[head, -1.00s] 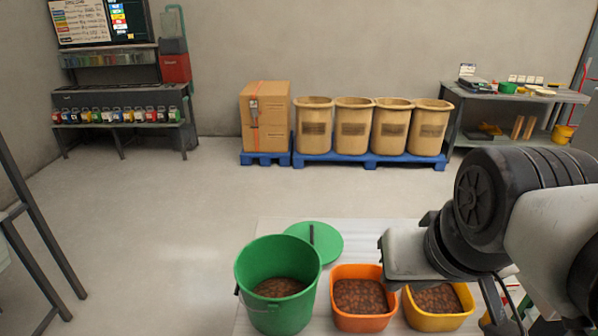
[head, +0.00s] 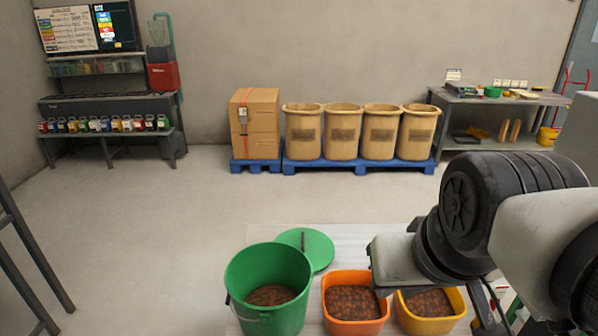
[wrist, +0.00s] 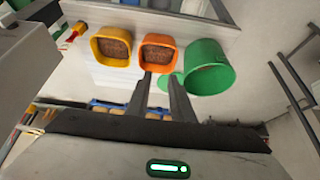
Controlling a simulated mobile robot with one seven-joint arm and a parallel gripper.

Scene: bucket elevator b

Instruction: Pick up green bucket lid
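The green bucket lid (head: 318,246) lies flat on the pale table surface, just behind the green bucket (head: 268,290), with a dark bar handle on top. The bucket is open and holds brown pellets. In the wrist view the lid (wrist: 163,83) is mostly hidden, with a green edge showing beside the bucket (wrist: 208,68). My gripper (wrist: 160,80) has its two fingers apart with nothing between them. Its fingertips point toward the orange tub and the lid area. In the head view my wrist is right of the lid and the fingers are hidden.
An orange tub (head: 352,326) and a yellow tub (head: 455,301), both with brown pellets, stand right of the bucket. Tan bins (head: 342,135) on blue pallets, a shelf (head: 110,102) and a side table (head: 495,97) stand farther back. The floor between is clear.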

